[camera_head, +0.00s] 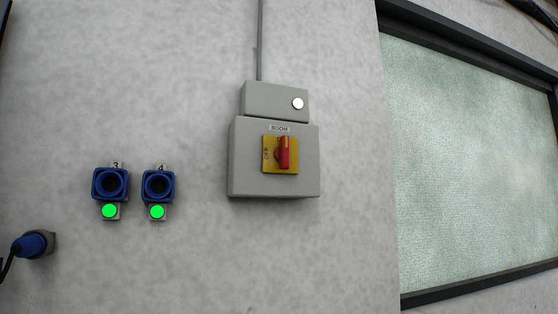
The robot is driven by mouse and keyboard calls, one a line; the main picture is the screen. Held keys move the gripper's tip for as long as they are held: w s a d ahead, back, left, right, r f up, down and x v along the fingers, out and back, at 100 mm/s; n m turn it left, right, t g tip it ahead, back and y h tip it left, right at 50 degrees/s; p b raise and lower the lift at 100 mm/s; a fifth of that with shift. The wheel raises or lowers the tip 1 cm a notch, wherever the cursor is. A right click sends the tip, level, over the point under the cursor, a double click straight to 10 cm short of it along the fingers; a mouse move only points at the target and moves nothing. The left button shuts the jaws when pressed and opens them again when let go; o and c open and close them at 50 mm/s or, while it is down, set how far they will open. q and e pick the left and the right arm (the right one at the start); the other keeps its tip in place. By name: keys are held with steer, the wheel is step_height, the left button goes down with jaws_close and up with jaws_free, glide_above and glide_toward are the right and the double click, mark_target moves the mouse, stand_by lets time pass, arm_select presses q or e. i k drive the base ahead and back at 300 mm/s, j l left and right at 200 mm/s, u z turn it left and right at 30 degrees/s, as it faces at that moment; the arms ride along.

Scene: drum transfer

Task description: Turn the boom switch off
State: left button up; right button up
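The handle stands nearly upright. OFF lettering is on the left side of the plate. A smaller grey box (265,99) with a white round lamp or button (297,103) sits directly above. Neither of my grippers is in view.
Two blue sockets, marked 3 (96,185) and 4 (148,187), sit left of the switch with green lights below. A blue plug with a black cable (33,245) is at lower left. A black-framed window (470,150) fills the right. A conduit (260,40) runs up the wall.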

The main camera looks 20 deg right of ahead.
mark_target(281, 153)
steer(key=i+l+z, duration=0.1)
steer(key=z, duration=0.35)
steer(key=i+l+z, duration=0.1)
steer(key=z, duration=0.35)
steer(key=i+z, duration=0.1)
steer(key=z, duration=0.35)
steer(key=i+z, duration=0.1)
steer(key=z, duration=0.35)
